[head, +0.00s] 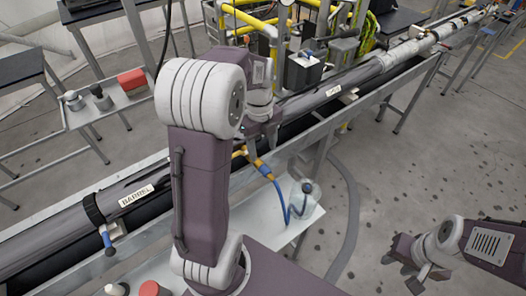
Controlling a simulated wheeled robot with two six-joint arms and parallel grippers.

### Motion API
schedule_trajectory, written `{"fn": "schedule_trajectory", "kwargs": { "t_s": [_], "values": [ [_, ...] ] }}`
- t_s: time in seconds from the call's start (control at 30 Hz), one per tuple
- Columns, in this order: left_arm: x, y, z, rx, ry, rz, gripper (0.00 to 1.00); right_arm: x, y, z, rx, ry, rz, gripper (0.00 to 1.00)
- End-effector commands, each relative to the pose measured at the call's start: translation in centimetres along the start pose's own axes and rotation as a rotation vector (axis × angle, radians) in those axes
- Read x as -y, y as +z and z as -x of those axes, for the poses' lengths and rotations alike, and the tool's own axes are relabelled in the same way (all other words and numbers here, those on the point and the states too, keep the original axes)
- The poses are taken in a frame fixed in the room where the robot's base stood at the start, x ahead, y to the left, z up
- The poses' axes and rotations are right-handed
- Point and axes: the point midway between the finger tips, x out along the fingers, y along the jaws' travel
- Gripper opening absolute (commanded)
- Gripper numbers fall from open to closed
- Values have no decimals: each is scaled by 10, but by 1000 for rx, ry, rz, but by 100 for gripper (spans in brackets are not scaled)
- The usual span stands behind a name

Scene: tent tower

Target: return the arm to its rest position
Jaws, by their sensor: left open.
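My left arm rises through the middle of the head view and bends over toward the long dark barrel. My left gripper (262,143) is open, at the barrel beside a yellow fitting (260,163) with a blue hose. Its fingertips are partly hidden, and I cannot tell whether they touch anything. My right gripper (402,275) is at the lower right, over bare floor, with its fingers apart and nothing visible between them.
The barrel (62,226), labelled "BARREL", lies in a long trough running diagonally. A white shelf (250,232) holds a clear jar (304,198). A side table at left carries a red box (131,81) and metal cups. Yellow pipework (247,17) stands behind.

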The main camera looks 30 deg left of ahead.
Motion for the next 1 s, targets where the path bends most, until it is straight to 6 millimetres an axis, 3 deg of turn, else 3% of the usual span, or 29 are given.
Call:
{"fn": "schedule_trajectory", "kwargs": {
  "t_s": [0.57,0.67,0.77,0.83,1.0],
  "values": [
    [1,-1,-1,0,0,-3,55,0,0,0,0,0,0,36],
    [11,-16,6,12,-14,-58,55,0,0,0,0,0,0,36],
    [-5,-62,-6,-5,21,-115,55,0,0,0,0,0,0,36],
    [-19,-84,-20,3,27,56,55,0,0,0,0,0,0,36],
    [-45,-111,-49,28,4,591,55,0,0,0,0,0,0,36]
  ]
}}
